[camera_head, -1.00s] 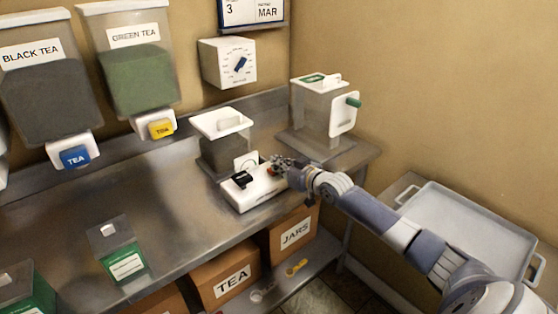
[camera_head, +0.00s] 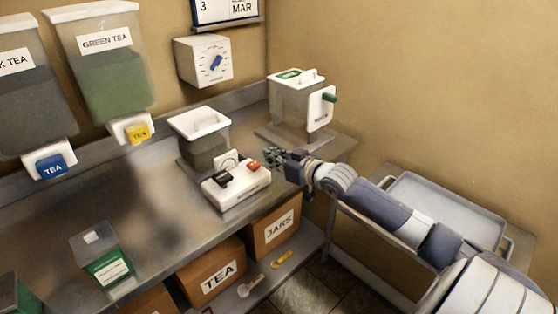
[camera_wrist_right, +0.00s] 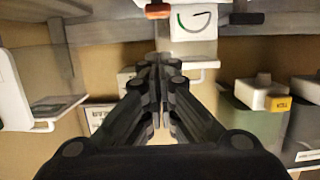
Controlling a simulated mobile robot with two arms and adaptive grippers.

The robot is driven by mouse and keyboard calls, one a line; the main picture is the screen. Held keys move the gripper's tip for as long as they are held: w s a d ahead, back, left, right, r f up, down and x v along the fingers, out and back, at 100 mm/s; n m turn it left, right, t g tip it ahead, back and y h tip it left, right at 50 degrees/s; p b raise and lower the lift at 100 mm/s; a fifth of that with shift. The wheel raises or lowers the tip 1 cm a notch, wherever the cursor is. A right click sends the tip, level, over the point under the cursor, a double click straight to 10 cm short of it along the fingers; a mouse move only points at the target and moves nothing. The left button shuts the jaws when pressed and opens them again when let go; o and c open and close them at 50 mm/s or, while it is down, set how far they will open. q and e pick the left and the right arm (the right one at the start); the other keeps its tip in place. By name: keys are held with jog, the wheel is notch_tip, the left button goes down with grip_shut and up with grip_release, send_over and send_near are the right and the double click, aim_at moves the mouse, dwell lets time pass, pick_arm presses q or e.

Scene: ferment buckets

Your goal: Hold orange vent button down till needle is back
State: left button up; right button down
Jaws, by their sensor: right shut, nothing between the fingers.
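The white vacuum unit (camera_head: 236,193) sits on the steel counter in the head view. It carries an orange button (camera_head: 254,166) on its right, a black lever or button (camera_head: 224,179) on its left and a round gauge (camera_head: 229,159) behind. The gauge's needle is too small to read. My right gripper (camera_head: 271,156) is shut and empty, just right of and above the orange button, apart from it. In the right wrist view the gripper (camera_wrist_right: 163,62) points toward the orange button (camera_wrist_right: 158,11) and the gauge face (camera_wrist_right: 193,21) at the top edge. My left gripper is out of view.
A grey-filled canister with a white lid (camera_head: 200,122) stands behind the unit. A clear container with a green handle (camera_head: 300,108) is to the back right. A cart with a tray (camera_head: 440,190) stands at right. The left counter holds small green-labelled boxes (camera_head: 103,255).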

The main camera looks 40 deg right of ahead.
jog(key=shift+v, duration=1.45)
jog(key=shift+r, duration=0.15)
